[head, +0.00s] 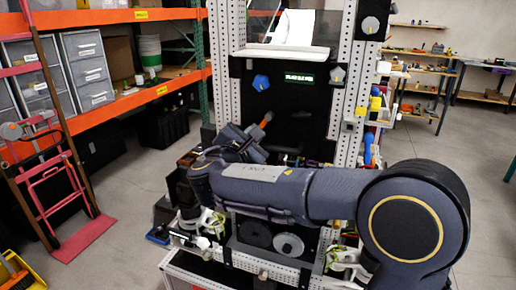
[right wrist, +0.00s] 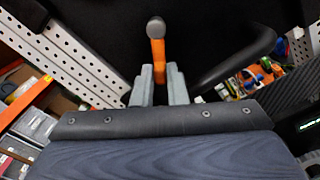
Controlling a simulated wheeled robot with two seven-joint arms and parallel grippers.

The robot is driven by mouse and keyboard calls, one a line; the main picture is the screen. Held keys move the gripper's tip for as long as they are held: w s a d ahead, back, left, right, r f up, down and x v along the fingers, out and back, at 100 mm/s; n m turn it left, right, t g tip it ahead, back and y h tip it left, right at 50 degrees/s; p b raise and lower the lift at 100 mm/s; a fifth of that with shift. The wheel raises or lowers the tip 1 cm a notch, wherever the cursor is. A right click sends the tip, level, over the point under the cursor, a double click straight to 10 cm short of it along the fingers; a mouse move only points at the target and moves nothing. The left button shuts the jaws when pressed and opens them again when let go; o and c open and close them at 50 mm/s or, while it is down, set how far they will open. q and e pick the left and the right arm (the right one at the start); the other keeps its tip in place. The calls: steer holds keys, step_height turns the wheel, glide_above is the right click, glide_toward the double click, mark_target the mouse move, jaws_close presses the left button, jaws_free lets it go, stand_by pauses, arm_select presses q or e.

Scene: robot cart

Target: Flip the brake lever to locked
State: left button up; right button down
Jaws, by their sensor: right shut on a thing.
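The brake lever (head: 266,119) is a short orange handle on the black panel of the cart, left of centre in the head view. In the right wrist view the lever (right wrist: 158,52) shows its orange shaft and rounded grey tip, which points up in the picture. My right gripper (right wrist: 162,82) has its two grey fingers on either side of the lever's shaft, shut on it. In the head view my right gripper (head: 259,137) is small and partly hidden by my arm. The lever's base is hidden. My left gripper is not in view.
The black panel carries a blue knob (head: 261,82), a grey knob (head: 337,75) and a small green-lit display (head: 299,78), too small to read. White perforated posts (head: 227,60) flank it. Orange shelving (head: 150,92) and a red hand truck (head: 50,170) stand at left.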

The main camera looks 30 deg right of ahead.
steer(key=m+b, duration=0.1)
steer(key=m, duration=0.1)
steer(key=m+b, duration=0.1)
steer(key=b, duration=0.1)
steer(key=w+r+m+b, duration=0.1)
steer(key=m+b, duration=0.1)
steer(key=shift+a+m, duration=0.3)
steer(key=shift+a, duration=0.1)
steer(key=shift+w+a+r+m+b, duration=0.15)
steer(key=shift+r+m+b, duration=0.3)
steer(key=shift+m+b, duration=0.7)
steer(key=shift+r+m+b, duration=0.35)
steer(key=shift+m+b, duration=0.05)
steer(key=shift+m, duration=0.35)
steer(key=shift+r+m+b, duration=0.3)
steer(key=shift+m+b, duration=0.1)
steer(key=shift+m, duration=0.3)
steer(key=shift+r, duration=0.1)
steer(key=c, duration=1.4)
jaws_free()
steer(key=shift+c, duration=0.2)
glide_toward(255, 113)
steer(key=v, duration=0.3)
